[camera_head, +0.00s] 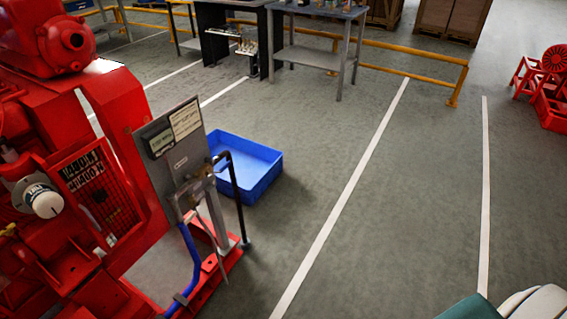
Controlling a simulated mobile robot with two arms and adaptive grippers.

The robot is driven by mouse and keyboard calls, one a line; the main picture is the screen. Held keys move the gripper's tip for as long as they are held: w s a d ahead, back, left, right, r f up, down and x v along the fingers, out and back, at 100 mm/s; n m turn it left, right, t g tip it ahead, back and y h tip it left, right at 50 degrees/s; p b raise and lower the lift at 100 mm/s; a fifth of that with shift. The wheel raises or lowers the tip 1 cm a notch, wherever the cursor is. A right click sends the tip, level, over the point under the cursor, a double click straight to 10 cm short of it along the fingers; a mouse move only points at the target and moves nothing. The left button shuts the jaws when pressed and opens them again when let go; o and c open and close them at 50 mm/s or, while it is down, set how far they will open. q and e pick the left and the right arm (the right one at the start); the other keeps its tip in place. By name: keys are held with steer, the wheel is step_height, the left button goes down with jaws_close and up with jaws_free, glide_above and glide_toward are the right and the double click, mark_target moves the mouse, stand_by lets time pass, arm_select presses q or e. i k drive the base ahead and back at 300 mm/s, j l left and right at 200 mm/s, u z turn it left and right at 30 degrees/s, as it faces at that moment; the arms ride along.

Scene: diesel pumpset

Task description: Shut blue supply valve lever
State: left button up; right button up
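A blue hose or pipe (193,255) runs down in front of the grey panel stand, at the lower left of the head view. A brassy fitting (203,186) sits at the top of the pipework, below the panel. A black pipe (234,190) bends from there down to the right. Neither of my grippers shows in the head view.
The red diesel pumpset (70,200) fills the left side. The grey panel (170,150) stands beside it on a red base (222,265). A blue bin (262,175) lies behind the panel. The floor (400,220) to the right is clear. Yellow rails (410,55) and benches stand behind.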

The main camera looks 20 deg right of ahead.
mark_target(228, 164)
steer(key=z, duration=0.3)
steer(key=i+l+u, duration=0.1)
steer(key=i, duration=0.35)
steer(key=i+l+u, duration=0.1)
steer(key=i+l, duration=0.15)
steer(key=i, duration=0.2)
